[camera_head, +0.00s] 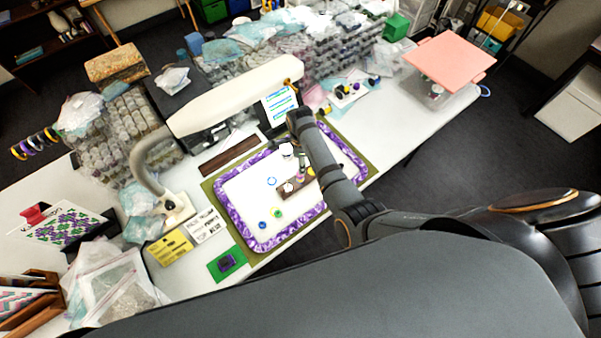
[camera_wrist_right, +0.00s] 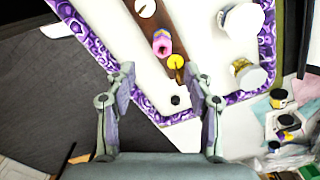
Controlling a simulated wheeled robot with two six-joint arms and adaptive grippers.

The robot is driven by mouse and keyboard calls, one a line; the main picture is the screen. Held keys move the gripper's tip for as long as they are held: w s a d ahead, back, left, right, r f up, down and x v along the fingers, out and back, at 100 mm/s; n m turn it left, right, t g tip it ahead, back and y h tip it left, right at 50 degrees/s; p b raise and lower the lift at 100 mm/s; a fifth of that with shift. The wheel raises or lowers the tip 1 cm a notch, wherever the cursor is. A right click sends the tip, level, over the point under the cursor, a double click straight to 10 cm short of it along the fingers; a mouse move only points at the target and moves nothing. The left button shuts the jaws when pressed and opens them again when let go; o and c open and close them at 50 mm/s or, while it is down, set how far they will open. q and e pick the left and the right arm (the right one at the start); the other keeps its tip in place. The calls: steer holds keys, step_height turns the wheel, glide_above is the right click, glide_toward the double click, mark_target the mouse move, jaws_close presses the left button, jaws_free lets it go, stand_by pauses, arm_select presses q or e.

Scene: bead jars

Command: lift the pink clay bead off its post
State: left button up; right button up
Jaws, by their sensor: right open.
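The pink clay bead (camera_wrist_right: 162,43) sits on the dark brown post board (camera_wrist_right: 150,14) in the right wrist view, with yellow and purple showing at its upper end. A yellow disc-topped piece (camera_wrist_right: 175,62) is close beside it on the board. My right gripper (camera_wrist_right: 160,88) is open and empty, its fingers apart; in the picture the bead lies beyond the fingertips, between their lines. In the head view my right arm reaches over the mat and the board (camera_head: 293,190) shows beside it. The right fingertips are not clear there. My left gripper is not in view.
A white round piece (camera_wrist_right: 145,8) is at the board's far end. A white tray with a purple patterned border (camera_head: 236,220) holds the board. A lamp arm (camera_head: 230,97) spans the table behind.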

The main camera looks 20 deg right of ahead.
steer(key=shift+w+f, duration=0.2)
steer(key=shift+f, duration=1)
steer(key=f+b, duration=0.1)
steer(key=b, duration=0.1)
steer(key=f+b, duration=0.4)
steer(key=shift+d+f+b, duration=0.2)
steer(key=shift+d+b, duration=0.05)
steer(key=shift+b, duration=0.15)
steer(key=shift+r, duration=0.15)
steer(key=shift+c, duration=0.3)
steer(key=shift+s, duration=0.1)
steer(key=c, duration=0.8)
